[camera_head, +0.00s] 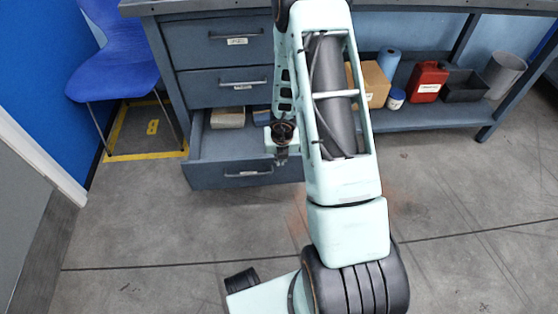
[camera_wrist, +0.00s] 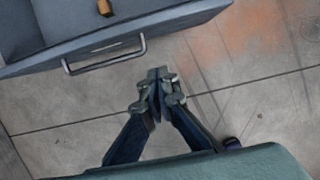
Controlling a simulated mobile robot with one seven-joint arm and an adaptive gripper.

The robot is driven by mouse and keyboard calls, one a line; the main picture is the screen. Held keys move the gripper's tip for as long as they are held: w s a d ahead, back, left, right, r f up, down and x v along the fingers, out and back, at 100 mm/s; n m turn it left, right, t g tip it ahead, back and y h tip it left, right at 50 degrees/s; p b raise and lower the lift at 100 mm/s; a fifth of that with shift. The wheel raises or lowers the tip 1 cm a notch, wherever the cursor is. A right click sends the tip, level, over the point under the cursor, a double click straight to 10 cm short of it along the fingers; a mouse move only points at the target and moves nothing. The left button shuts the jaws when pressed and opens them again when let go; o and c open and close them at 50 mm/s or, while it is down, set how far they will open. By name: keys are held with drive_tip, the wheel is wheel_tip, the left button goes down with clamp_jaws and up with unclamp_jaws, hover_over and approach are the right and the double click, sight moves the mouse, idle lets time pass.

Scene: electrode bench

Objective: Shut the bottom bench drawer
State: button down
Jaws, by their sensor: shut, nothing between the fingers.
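The bottom bench drawer (camera_head: 215,178) is pulled out from the bench, with its inside showing. Its front and bar handle (camera_wrist: 103,55) cross the upper left of the wrist view. My gripper (camera_wrist: 158,80) is shut and empty, with its fingertips over the floor just outside the drawer front, right of and below the handle in that picture. In the head view my gripper (camera_head: 281,157) shows small and dark in front of the right part of the drawer. My arm hides the drawer's right end. I cannot tell whether the fingers touch the drawer.
A cardboard box (camera_head: 228,117) lies in the drawer. Two closed drawers are above it. A blue chair (camera_head: 115,60) stands left. The lower shelf (camera_head: 425,116) holds a red canister (camera_head: 429,82), a black bin (camera_head: 465,84) and other items. The floor before the bench is clear.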

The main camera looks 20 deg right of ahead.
drive_tip(key=w+d+f+b, duration=0.1)
drive_tip(key=w+f, duration=0.4)
drive_tip(key=f, duration=0.2)
drive_tip(key=shift+w+d+f, duration=0.25)
drive_tip(key=shift+w, duration=0.1)
drive_tip(key=shift+w+r, duration=0.1)
